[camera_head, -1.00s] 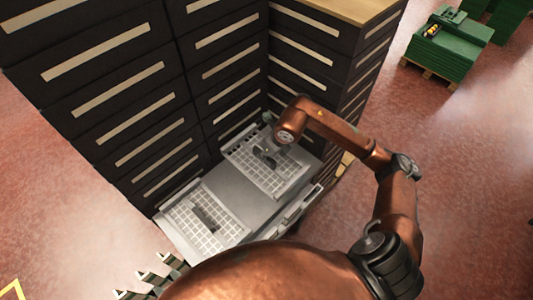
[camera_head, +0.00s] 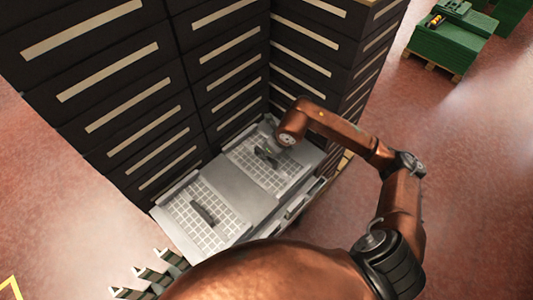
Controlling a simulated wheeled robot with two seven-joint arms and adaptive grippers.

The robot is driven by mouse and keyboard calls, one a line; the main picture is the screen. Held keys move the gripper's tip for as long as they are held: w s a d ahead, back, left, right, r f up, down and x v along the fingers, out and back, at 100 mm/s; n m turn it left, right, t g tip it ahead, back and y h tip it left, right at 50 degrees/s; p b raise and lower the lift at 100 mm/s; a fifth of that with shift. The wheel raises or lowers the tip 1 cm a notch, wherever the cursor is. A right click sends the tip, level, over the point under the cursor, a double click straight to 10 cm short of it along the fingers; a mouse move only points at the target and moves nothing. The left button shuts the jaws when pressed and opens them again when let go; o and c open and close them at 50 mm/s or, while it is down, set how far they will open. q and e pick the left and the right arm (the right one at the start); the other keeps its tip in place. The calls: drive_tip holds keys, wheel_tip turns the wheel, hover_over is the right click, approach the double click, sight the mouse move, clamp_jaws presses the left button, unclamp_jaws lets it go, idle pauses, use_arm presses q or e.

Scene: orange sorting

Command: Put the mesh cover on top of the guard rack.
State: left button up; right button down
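A light grey rack (camera_head: 236,190) stands against the dark drawer cabinets. On its right part lies a white mesh cover (camera_head: 285,178) with a square grid, which looks level and close to the rack top. A similar grid panel (camera_head: 185,217) with a dark bar handle lies on the left part. My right gripper (camera_head: 266,158) points down over the far part of the right mesh cover, at a dark piece there. The wrist and small size hide whether its fingers are closed on the handle. My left gripper is not in view.
Dark drawer cabinets (camera_head: 125,100) rise close behind and beside the rack. Green crates (camera_head: 445,45) stand on a pallet at the far right. Several small green-and-white pieces (camera_head: 155,275) show at the bottom left. The red floor at right is open.

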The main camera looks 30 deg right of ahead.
drive_tip(key=c, duration=1.8)
unclamp_jaws()
drive_tip(key=shift+c, duration=0.2)
drive_tip(key=v, duration=1.2)
drive_tip(key=shift+r, duration=0.1)
wheel_tip(320, 180, up, 8)
drive_tip(key=p, duration=0.4)
